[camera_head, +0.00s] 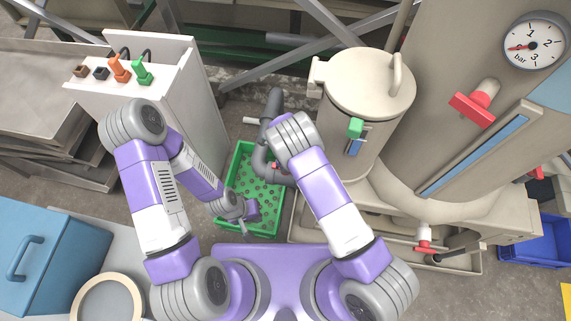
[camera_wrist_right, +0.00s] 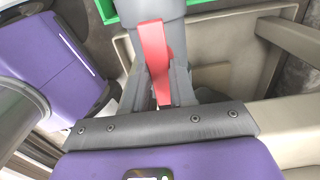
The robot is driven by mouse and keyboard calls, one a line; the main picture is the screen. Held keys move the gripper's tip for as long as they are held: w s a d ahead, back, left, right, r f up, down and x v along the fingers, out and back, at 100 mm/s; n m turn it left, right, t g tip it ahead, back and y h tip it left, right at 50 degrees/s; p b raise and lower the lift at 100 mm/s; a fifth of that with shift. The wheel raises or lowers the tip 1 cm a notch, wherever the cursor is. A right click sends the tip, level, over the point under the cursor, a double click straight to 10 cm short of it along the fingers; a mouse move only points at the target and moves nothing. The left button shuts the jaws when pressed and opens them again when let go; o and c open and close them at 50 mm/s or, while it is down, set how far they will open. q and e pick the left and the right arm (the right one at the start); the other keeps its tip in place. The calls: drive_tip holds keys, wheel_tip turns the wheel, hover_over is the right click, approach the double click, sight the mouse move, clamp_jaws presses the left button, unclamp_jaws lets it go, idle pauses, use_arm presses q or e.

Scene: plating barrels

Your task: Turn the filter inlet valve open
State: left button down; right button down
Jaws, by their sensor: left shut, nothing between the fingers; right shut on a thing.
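In the right wrist view a red valve lever (camera_wrist_right: 153,48) sits against a thick grey pipe (camera_wrist_right: 180,10). My right gripper (camera_wrist_right: 160,84) is shut on this lever, with a dark finger on each side. The lever points toward the gripper. In the head view the bent grey pipe (camera_head: 274,110) runs down beside the beige lidded vessel (camera_head: 370,85), and a bit of red (camera_head: 275,166) shows on it. My right forearm hides most of the valve and the right gripper there. My left gripper (camera_head: 246,222) is shut and empty over the green crate.
The green crate (camera_head: 235,165) stands on the floor between my arms. Other red handles show on the large tank (camera_head: 472,108) and near its base (camera_head: 424,246). A pressure gauge (camera_head: 534,44), a white cabinet (camera_head: 180,95) and a blue box (camera_head: 60,255) stand around.

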idle(0.6)
drive_tip(key=c, duration=0.9)
unclamp_jaws()
wheel_tip(320, 180, up, 8)
drive_tip(key=p, duration=0.2)
drive_tip(key=shift+f+p, duration=0.2)
drive_tip(key=shift+p, duration=0.2)
